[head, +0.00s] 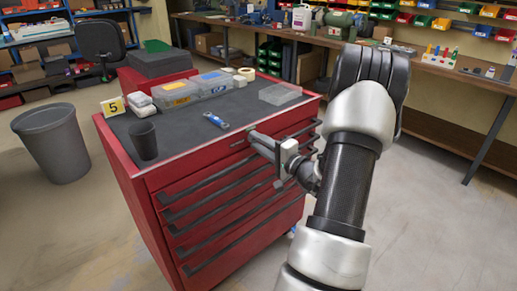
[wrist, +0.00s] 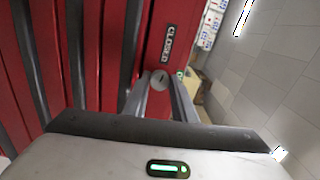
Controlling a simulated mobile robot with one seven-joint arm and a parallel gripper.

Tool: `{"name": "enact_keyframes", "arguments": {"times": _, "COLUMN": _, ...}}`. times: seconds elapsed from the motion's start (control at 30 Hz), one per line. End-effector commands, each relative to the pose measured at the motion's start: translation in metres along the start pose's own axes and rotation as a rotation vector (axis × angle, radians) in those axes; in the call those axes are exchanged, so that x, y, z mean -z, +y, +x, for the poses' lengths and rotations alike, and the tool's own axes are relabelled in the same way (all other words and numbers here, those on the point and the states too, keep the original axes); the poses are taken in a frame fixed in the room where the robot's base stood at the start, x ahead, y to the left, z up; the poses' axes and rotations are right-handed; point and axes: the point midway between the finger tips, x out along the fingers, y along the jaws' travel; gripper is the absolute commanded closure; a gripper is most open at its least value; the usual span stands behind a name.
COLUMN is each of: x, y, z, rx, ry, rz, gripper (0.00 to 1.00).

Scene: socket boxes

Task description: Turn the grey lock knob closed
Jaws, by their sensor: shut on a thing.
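The grey lock knob (wrist: 159,80) is a small round disc with a slot mark, on the red front of the tool cabinet (head: 160,195). In the wrist view it sits between the fingertips of my gripper (wrist: 160,84), one finger on each side, and the fingers are shut on it. A dark label reading CLOSED (wrist: 168,43) is just above the knob in that view, and a small green spot (wrist: 180,73) lies to its right. The knob is hidden there.
On the cabinet top are a dark cup (head: 143,140), a blue-and-grey tool (head: 215,121), clear organizer boxes (head: 177,94) and a yellow "5" marker (head: 113,107). A grey bin (head: 53,143) stands to the left. Floor to the right is open before a workbench (head: 475,128).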

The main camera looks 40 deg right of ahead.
Motion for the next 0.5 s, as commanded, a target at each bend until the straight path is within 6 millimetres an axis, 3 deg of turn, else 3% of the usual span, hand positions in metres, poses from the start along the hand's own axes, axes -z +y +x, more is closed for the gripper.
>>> {"name": "enact_keyframes", "arguments": {"times": 0.5, "x": 0.0004, "y": 0.0007, "z": -0.0006, "rx": -0.002, "ry": 0.0, "rz": -0.195, "gripper": 0.98}}
